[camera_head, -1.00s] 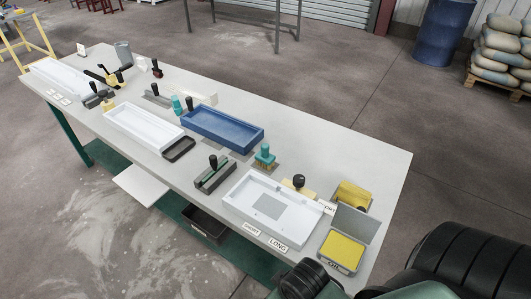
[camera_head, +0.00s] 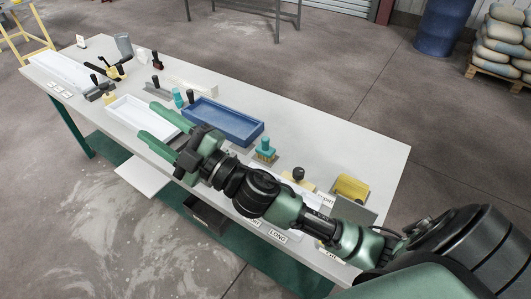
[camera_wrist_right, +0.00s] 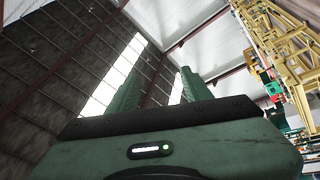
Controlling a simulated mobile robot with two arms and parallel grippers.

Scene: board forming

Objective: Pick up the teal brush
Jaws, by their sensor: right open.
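The teal brush (camera_head: 265,147) stands upright on the table, with a teal handle and block above tan bristles. It is just right of the blue tray, in the head view. My right gripper (camera_head: 149,121) is open and empty, above the table around the white tray, well left of the brush. Its two green fingers also show apart in the right wrist view (camera_wrist_right: 158,90), with nothing between them. The brush does not show in the wrist view. My left gripper is in no view.
The blue tray (camera_head: 246,139) and the white tray (camera_head: 112,109) lie near my gripper. My right arm covers much of the front right of the table. A yellow block (camera_head: 351,185) sits at the right end. The back right of the tabletop (camera_head: 350,150) is clear.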

